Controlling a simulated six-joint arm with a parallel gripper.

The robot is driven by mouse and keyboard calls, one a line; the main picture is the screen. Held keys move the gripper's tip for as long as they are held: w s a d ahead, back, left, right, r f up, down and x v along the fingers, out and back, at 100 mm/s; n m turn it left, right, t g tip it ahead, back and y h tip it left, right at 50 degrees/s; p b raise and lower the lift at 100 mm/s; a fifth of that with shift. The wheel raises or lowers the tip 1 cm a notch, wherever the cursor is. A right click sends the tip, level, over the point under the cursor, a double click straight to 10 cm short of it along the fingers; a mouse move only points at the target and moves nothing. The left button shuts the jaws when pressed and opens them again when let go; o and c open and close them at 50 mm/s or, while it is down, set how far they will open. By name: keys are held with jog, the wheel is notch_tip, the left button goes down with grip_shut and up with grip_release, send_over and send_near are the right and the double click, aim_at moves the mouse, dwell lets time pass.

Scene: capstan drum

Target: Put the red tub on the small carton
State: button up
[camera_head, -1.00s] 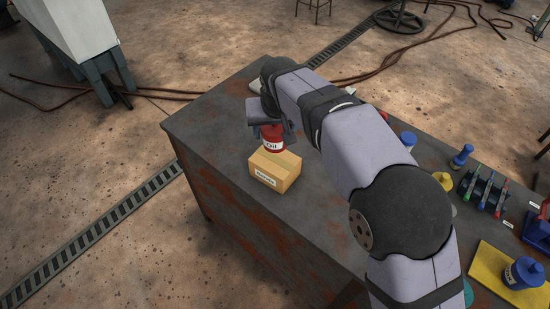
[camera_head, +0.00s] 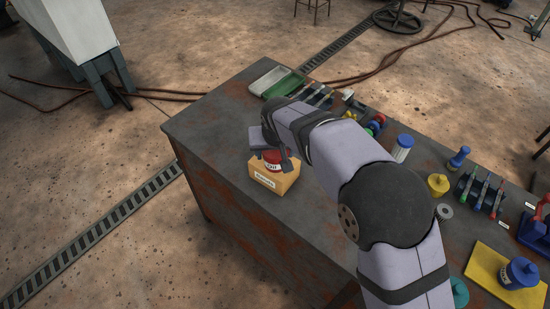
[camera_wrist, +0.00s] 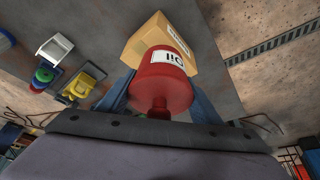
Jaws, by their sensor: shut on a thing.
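The red tub (camera_head: 272,162) with a white "Oil" label is held in my gripper (camera_head: 270,155), right over the small carton (camera_head: 268,182). In the wrist view the red tub (camera_wrist: 162,88) sits between the two fingers of my gripper (camera_wrist: 160,98), with its narrow red knob toward the camera. The carton (camera_wrist: 148,35) shows just beyond the tub, with a white label on its side. The tub looks upright and very close to the carton top or touching it; I cannot tell which. My gripper partly hides the tub in the head view.
A green and white tray (camera_head: 278,80) lies at the bench's far end. A blue-topped white container (camera_head: 402,147), a yellow pot (camera_head: 438,184) and a row of levers (camera_head: 482,192) stand on the right. The grey bench (camera_head: 215,125) is bare left of the carton.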

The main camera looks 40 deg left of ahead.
aim_at(276, 153)
jog(key=shift+f+p, duration=0.55)
jog(key=shift+f, duration=1.3)
jog(key=shift+f, duration=0.2)
jog(key=o, duration=1.3)
jog(key=shift+v, duration=0.75)
jog(key=b+v, duration=0.3)
jog(key=v, duration=0.8)
